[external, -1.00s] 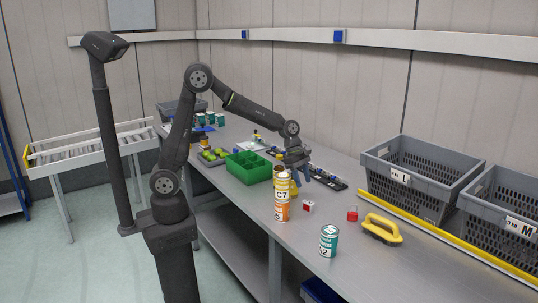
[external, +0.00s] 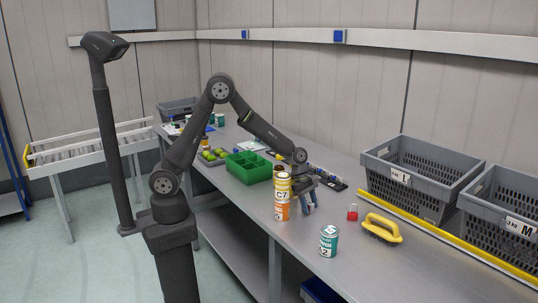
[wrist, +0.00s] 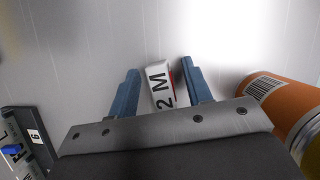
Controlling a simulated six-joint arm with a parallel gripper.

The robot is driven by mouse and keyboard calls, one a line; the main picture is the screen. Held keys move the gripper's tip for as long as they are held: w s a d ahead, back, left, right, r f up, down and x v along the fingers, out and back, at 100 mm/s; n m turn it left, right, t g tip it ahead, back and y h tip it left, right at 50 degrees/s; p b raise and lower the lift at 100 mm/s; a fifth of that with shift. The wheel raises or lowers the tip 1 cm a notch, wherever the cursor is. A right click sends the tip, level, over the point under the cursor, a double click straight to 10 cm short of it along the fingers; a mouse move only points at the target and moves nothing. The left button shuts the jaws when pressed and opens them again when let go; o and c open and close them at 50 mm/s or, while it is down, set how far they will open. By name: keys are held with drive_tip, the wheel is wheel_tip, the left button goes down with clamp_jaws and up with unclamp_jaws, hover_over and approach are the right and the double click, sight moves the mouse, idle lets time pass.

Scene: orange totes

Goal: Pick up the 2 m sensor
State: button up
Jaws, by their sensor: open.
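The 2 m sensor (wrist: 160,88) is a small block with a white face marked "2 M" and some red at its right edge. In the wrist view it sits between the two blue fingers of my gripper (wrist: 162,92). The fingers are open, with a gap showing on the left of the sensor. In the external view my gripper (external: 309,198) points down at the bench just right of the stacked cans, and the sensor is hidden there.
Stacked cans (external: 282,198) marked C7 stand close beside my gripper; an orange can (wrist: 272,100) shows at right in the wrist view. A teal can (external: 328,241), a red padlock-like item (external: 352,213) and a yellow-handled brush (external: 382,228) lie nearer the front right. A green bin (external: 248,168) is left.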

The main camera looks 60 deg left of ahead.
clamp_jaws()
